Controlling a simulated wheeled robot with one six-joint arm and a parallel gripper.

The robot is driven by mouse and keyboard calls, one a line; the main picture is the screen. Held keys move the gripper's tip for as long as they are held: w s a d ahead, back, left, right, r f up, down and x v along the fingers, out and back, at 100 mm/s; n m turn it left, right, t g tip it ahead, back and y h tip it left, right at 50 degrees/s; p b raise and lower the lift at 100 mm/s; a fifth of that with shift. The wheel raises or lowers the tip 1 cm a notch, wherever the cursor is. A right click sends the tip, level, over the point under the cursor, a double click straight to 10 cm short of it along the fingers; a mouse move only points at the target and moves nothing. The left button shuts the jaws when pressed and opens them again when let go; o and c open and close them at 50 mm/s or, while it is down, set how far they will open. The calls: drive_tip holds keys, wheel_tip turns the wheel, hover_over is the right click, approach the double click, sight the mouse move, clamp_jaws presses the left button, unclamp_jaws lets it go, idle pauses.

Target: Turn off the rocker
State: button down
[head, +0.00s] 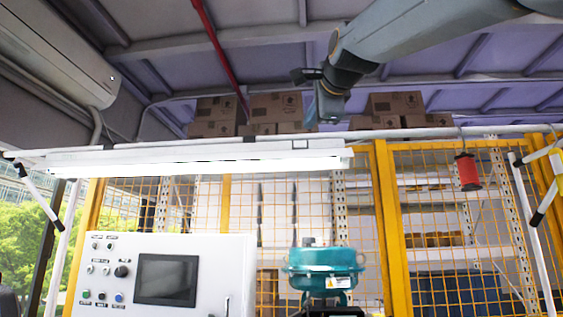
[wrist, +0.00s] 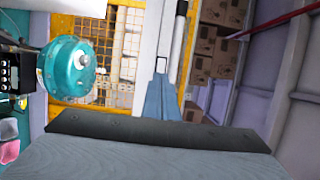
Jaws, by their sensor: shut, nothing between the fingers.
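The white control panel (head: 215,255) stands at the lower left in the head view. It carries a dark screen (head: 166,280), a black knob (head: 121,271) and several small buttons and lamps. I cannot pick out a rocker there for certain. The teal valve positioner (head: 325,262) stands to the right of the panel and also shows at the left of the wrist view (wrist: 72,68). My gripper (head: 318,112) is high up, well above the panel and the positioner, touching neither. It is shut and empty; its narrow tip (wrist: 162,98) shows in the wrist view.
A yellow mesh fence (head: 385,220) stands behind the equipment. A lit tube lamp (head: 200,162) spans above the panel. Cardboard boxes (head: 276,107) lie behind my gripper. A red reel (head: 467,171) hangs at the right.

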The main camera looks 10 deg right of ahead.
sight(294, 144)
drive_tip(key=shift+s+r, duration=0.15)
drive_tip(key=shift+r, duration=0.1)
drive_tip(key=w+p, duration=0.4)
drive_tip(key=w, duration=1)
drive_tip(key=shift+w, duration=0.1)
drive_tip(key=shift+w+a, duration=0.15)
drive_tip(key=shift+w, duration=0.05)
drive_tip(key=s+a+b, duration=0.4)
drive_tip(key=s, duration=0.9)
drive_tip(key=shift+s+a, duration=0.15)
drive_tip(key=shift+s, duration=0.05)
drive_tip(key=shift+f, duration=0.1)
